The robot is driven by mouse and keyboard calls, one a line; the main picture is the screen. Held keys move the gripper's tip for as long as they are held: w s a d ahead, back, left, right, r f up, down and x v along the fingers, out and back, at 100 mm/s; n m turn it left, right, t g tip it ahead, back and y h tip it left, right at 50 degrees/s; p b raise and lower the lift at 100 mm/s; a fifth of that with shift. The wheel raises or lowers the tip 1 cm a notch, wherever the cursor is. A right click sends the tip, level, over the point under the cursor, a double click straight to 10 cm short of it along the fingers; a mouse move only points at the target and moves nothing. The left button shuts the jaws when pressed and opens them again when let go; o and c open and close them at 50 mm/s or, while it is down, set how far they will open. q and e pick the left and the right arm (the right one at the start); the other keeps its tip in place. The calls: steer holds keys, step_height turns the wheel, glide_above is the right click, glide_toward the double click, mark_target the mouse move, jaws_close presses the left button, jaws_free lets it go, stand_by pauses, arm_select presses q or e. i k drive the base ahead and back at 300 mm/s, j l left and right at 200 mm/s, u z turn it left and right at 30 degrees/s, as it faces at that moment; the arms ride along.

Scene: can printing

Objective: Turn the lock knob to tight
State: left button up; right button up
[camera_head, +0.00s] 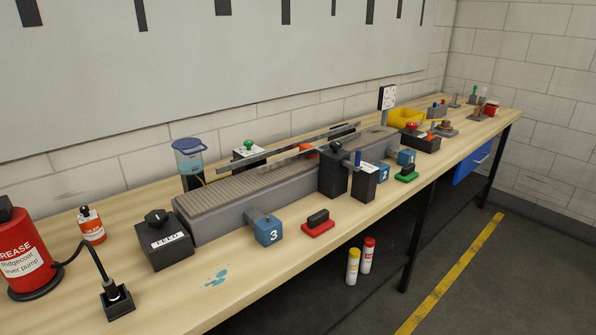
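A dark box (165,247) with a round black knob (156,217) on top and a white scale label stands on the bench at the near end of the conveyor. A second dark block (333,177) beside the conveyor's front edge carries a black knob (337,147). I cannot tell which of these is the lock knob. The knobs' markings are too small to read. Neither of my grippers is in view.
The conveyor (250,190) runs along the wooden bench. Blue block 3 (268,231), a red block (318,225) and a blue-handled box (364,181) line its front. A red grease pump (22,250) stands left. Blue liquid (216,277) lies on the bench. Two tubes (353,266) stand below.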

mark_target(334, 144)
steer(key=u, duration=0.3)
steer(key=i+l+u, duration=0.15)
steer(key=l+u, duration=0.7)
steer(key=l, duration=0.25)
